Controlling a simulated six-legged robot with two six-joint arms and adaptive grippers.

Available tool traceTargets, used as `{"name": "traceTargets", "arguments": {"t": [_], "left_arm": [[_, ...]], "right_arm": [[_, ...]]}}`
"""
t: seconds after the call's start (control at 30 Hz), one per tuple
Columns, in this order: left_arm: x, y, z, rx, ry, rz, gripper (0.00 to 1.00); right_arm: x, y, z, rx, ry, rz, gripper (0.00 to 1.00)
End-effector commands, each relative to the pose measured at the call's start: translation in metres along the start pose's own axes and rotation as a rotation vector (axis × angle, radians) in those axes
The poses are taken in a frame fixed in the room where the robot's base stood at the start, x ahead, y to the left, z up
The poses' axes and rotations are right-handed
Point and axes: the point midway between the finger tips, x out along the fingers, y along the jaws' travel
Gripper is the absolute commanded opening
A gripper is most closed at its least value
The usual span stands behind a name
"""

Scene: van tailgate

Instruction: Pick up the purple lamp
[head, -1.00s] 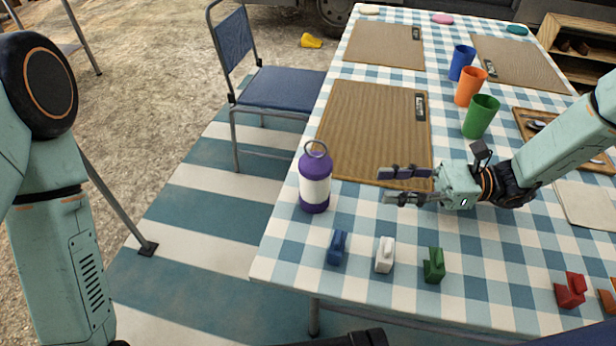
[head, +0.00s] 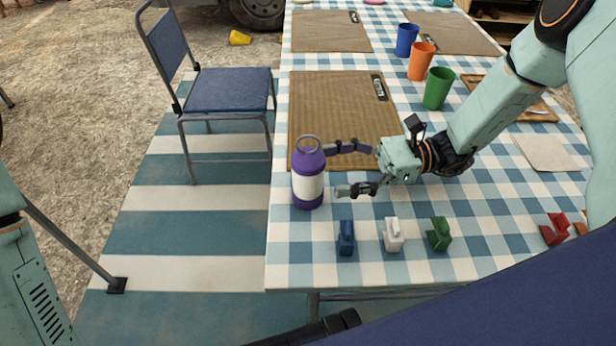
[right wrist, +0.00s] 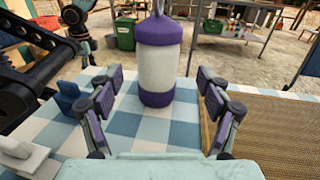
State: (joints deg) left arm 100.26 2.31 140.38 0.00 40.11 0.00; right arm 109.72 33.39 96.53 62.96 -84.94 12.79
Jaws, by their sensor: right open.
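The purple lamp (head: 308,187) stands upright near the left edge of the checked table, with a white middle band and a ring handle on top. My right gripper (head: 340,168) is open, its two fingers pointing left toward the lamp from its right side. In the right wrist view the lamp (right wrist: 160,62) stands ahead, between the two spread fingers (right wrist: 160,98) and beyond their tips. I see no contact. My left gripper is not in view.
Blue (head: 346,238), white (head: 393,235) and green (head: 439,234) small blocks stand in front of the gripper. A brown placemat (head: 330,100) lies behind the lamp. Blue, orange (head: 421,61) and green cups stand farther back. A blue chair (head: 225,90) stands left of the table.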

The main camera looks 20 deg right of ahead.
Motion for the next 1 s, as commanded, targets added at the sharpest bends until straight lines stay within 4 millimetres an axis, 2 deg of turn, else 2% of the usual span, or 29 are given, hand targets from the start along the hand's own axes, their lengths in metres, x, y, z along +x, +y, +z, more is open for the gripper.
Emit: {"name": "traceTargets", "arguments": {"t": [0.4,0.7,1.0], "left_arm": [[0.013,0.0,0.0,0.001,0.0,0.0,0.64],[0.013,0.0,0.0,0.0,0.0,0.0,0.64],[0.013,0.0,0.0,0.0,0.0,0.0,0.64]], "right_arm": [[0.048,0.005,-0.004,0.0,0.002,0.004,0.78],[0.052,0.005,-0.003,-0.001,0.001,-0.001,0.78],[0.054,0.005,-0.003,0.0,0.001,-0.002,0.54]]}}
